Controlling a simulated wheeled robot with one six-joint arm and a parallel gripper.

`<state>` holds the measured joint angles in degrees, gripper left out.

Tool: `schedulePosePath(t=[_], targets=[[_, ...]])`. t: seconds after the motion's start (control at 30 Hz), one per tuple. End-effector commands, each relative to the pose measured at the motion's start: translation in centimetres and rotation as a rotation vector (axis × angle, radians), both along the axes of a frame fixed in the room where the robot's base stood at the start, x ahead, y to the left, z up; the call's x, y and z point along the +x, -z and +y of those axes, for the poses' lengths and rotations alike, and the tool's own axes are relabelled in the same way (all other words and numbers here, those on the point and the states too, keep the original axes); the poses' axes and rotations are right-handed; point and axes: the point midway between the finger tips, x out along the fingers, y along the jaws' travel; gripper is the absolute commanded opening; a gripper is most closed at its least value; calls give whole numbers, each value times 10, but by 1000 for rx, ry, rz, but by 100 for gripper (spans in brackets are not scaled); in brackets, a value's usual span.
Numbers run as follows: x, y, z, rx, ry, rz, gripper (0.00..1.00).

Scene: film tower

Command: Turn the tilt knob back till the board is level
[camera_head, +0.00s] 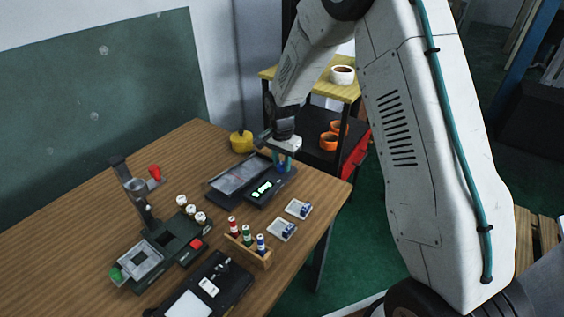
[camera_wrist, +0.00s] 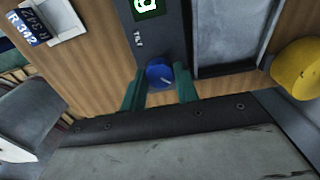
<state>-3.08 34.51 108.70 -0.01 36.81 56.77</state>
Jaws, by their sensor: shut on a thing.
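The blue tilt knob (camera_wrist: 160,74) sits on the dark end of the board unit and has a pale pointer line. It also shows in the head view (camera_head: 281,169), small and partly covered. My gripper (camera_wrist: 160,88) has its two teal fingers closed on either side of the knob; it also shows in the head view (camera_head: 283,161), reaching down from above. The board (camera_head: 238,174) is a grey plate in a dark frame, and part of it shows in the wrist view (camera_wrist: 230,36). I cannot tell its exact slope. A lit green display (camera_head: 262,189) is beside it; its reading is unclear.
A yellow round pot (camera_head: 241,142) stands close behind the board. Two small labelled trays (camera_head: 298,208) lie in front, near a wooden rack of vials (camera_head: 248,250). An enlarger-like stand (camera_head: 140,205) is left. A yellow-topped cart (camera_head: 322,82) stands behind.

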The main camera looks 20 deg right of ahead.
Motion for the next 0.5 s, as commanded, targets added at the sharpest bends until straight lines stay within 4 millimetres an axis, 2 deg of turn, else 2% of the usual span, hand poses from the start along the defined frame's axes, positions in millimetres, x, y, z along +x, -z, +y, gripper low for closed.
schedulePosePath(t=[0.5], targets=[[0,0,0,0,-452,-1,8]])
